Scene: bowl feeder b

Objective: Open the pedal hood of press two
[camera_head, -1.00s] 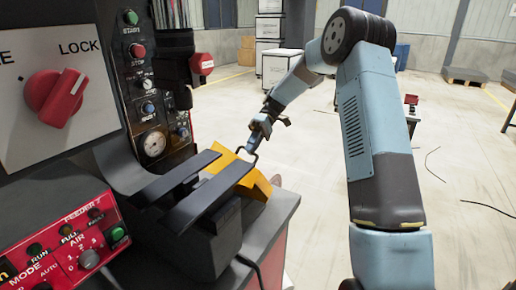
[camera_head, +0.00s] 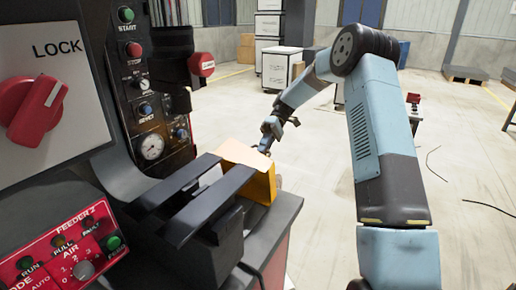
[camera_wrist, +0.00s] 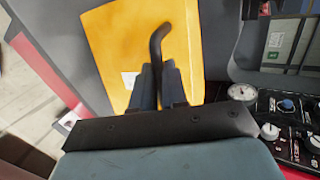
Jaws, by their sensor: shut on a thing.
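The yellow hood (camera_head: 260,182) stands at the far end of the dark press table, behind two dark parallel bars. In the wrist view the yellow hood (camera_wrist: 120,50) fills the upper middle, with a small white label on it. A black bent handle (camera_wrist: 157,45) runs along the hood and down between my fingers. My gripper (camera_wrist: 160,75) is shut on this handle. In the head view my gripper (camera_head: 266,145) is at the top far edge of the hood; the handle is mostly hidden there.
The press panel (camera_head: 140,85) with buttons and a gauge stands at the left. A red feeder box (camera_head: 65,250) is in front, and a grey LOCK panel with a red knob (camera_head: 32,110) is at far left. Open floor (camera_head: 460,170) lies to the right.

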